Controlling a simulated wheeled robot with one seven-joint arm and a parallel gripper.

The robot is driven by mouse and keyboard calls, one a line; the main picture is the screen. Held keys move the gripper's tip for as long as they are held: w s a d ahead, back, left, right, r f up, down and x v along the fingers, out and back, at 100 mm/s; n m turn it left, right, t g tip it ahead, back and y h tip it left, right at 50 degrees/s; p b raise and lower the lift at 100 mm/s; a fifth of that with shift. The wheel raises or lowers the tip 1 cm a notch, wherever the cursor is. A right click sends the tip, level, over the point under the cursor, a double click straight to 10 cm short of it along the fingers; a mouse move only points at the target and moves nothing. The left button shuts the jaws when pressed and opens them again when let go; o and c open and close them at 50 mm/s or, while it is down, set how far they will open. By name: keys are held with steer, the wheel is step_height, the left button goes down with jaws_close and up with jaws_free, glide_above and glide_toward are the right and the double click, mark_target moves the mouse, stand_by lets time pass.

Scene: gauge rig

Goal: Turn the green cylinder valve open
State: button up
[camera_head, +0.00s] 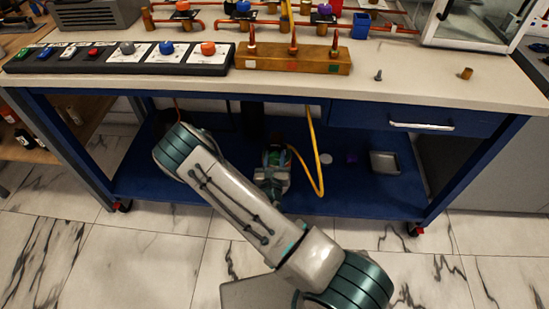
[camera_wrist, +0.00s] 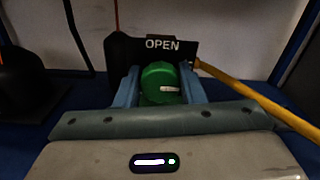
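The green cylinder valve (camera_wrist: 160,84) is a round knob with a pale mark on its face, in the middle of the wrist view. My gripper (camera_wrist: 160,88) has one blue finger on each side of it, and no clear gap shows between fingers and knob. A dark plate (camera_wrist: 124,50) with the word OPEN stands right behind the knob. In the head view my gripper (camera_head: 272,172) is at the lower shelf under the bench, with a bit of green at its tip. The cylinder below the knob is hidden by my gripper.
The blue lower shelf (camera_head: 345,195) lies under the bench top (camera_head: 400,75). A yellow hose (camera_head: 317,150) hangs down and bends close to the valve's right side. A dark object (camera_wrist: 25,85) stands at left.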

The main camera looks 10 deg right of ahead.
steer(key=shift+n+p, duration=0.3)
steer(key=shift+p, duration=0.05)
steer(key=n+p, duration=0.2)
steer(key=shift+a+r+n, duration=0.1)
steer(key=shift+r+n, duration=0.05)
steer(key=shift+n, duration=0.25)
steer(key=n+p, duration=0.4)
steer(key=n, duration=0.2)
steer(key=n+p, duration=0.1)
steer(key=n, duration=0.3)
steer(key=shift+a+f+p, duration=0.1)
steer(key=shift+f+p, duration=0.15)
steer(key=shift+p, duration=0.05)
steer(key=shift+f+n+p, duration=0.15)
steer(key=shift+n+p, duration=0.3)
steer(key=shift+n, duration=1.85)
steer(key=o, duration=1)
steer(key=v, duration=1.4)
steer(key=shift+p, duration=0.3)
